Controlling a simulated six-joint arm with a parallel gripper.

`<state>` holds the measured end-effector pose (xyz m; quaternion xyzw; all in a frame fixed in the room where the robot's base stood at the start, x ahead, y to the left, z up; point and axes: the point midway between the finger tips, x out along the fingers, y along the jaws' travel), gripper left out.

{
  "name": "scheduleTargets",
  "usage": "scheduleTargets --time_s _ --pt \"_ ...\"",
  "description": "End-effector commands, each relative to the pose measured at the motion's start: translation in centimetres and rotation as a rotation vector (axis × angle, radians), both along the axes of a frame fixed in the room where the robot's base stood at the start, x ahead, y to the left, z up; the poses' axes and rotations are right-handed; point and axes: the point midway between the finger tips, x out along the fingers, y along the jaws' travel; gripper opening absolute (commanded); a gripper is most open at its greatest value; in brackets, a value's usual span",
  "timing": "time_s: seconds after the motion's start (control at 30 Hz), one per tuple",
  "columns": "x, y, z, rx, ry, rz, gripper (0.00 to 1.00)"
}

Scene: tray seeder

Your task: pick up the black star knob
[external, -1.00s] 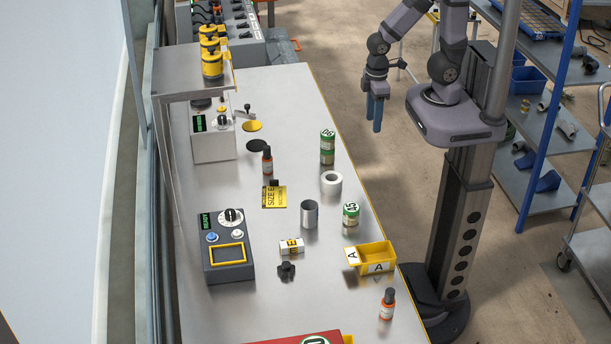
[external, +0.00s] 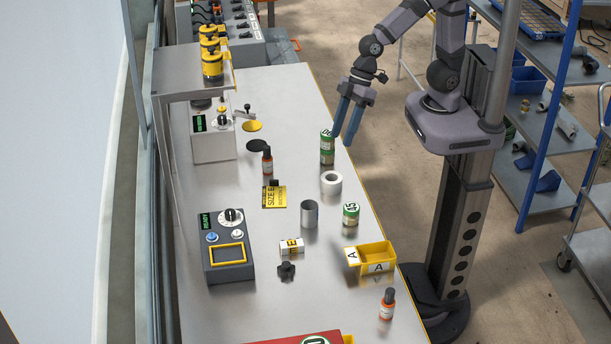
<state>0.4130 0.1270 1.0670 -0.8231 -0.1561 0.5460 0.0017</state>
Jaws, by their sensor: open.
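The black star knob (external: 286,270) lies on the grey table (external: 310,112), just in front of a small white and yellow labelled block. It is right of the dark control box. My gripper (external: 342,140) has blue fingers pointing down and is open and empty. It shows near the table's right edge, beside the tall green can, well behind the knob. The knob is in full view with nothing over it.
Around the knob stand the labelled block (external: 292,246), a dark control box (external: 227,262), a metal cup (external: 309,214), a green can (external: 351,214) and a yellow bin (external: 376,255). A tall green can (external: 327,147) and white roll (external: 331,183) stand nearer my gripper.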

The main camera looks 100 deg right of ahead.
Motion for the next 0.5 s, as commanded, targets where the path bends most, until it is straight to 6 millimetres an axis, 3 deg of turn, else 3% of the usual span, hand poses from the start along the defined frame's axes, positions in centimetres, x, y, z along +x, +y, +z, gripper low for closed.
scheduleTargets --time_s 0.03,0.2,0.3,0.5 --pt "1.9 2.7 -0.5 0.032 -0.065 0.033 0.46" --pt "8.7 12.3 0.7 0.132 -0.344 0.087 0.46" --pt "11.3 16.8 1.4 0.156 -0.487 0.075 0.46" --pt "13.3 21.5 1.8 0.137 -0.648 0.019 0.46"
